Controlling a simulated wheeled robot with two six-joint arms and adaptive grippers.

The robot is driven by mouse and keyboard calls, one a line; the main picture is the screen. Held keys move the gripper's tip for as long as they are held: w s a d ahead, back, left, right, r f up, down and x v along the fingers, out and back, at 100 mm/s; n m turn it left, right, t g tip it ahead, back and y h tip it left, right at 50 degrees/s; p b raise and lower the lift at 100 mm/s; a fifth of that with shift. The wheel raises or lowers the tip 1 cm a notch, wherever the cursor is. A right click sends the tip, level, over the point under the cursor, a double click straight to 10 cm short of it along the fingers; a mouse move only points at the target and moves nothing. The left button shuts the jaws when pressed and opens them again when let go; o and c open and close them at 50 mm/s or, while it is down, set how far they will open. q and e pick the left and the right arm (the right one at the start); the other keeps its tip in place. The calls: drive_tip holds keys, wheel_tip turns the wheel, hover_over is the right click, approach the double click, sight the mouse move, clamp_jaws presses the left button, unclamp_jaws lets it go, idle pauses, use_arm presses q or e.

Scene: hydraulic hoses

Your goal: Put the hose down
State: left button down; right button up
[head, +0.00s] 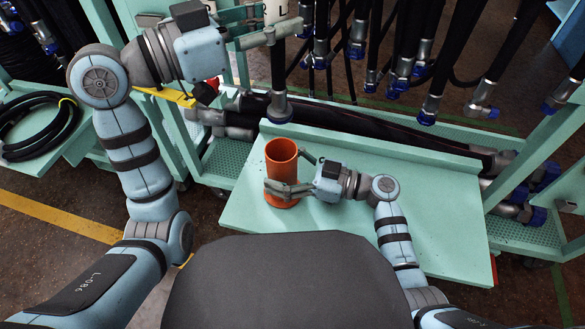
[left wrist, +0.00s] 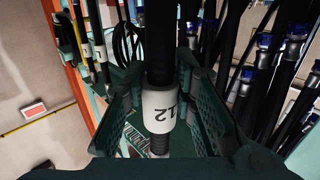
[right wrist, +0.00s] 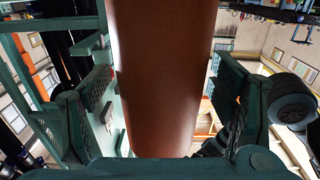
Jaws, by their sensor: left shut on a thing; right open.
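A black hose (head: 277,68) hangs upright in my left gripper (head: 274,24). Its metal end fitting (head: 279,107) points down, just behind the raised back edge of the green tray table; I cannot tell whether it touches anything. In the left wrist view, the jaws are shut around the hose at its white label (left wrist: 163,108), marked 12. An orange cylinder (head: 282,165) stands upright on the green tray table (head: 350,225). My right gripper (head: 296,174) is open, with its fingers on either side of the cylinder. The cylinder (right wrist: 162,80) fills the space between them in the right wrist view.
Several black hoses with metal and blue-capped ends (head: 428,105) hang behind the table. More hoses lie on the green rack (head: 510,232) beneath them. A coiled hose (head: 38,125) rests on a side shelf at left. The right part of the tray table is clear.

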sight(277, 87)
drive_tip(key=c, duration=1.4)
use_arm(q)
drive_tip(key=shift+w+a+r, duration=0.2)
drive_tip(key=shift+r, duration=0.05)
drive_tip(key=f+m+g+h, duration=0.1)
drive_tip(key=g, duration=0.1)
drive_tip(key=w+f+m+g, duration=0.1)
drive_tip(key=m+g, duration=0.1)
drive_tip(key=g, duration=0.1)
drive_tip(key=shift+f+m+h, duration=0.3)
drive_tip(key=shift+f+h, duration=0.1)
drive_tip(key=f+g, duration=0.1)
drive_tip(key=s+f+m+g, duration=0.1)
drive_tip(key=shift+s+f+g, duration=0.1)
drive_tip(key=shift+f+g, duration=0.3)
wheel_tip(277, 87, down, 15)
drive_tip(key=shift+f, duration=0.15)
drive_tip(key=shift+d, duration=0.1)
drive_tip(key=shift+f, duration=0.6)
drive_tip(key=c, duration=1.3)
unclamp_jaws()
drive_tip(key=shift+c, duration=0.2)
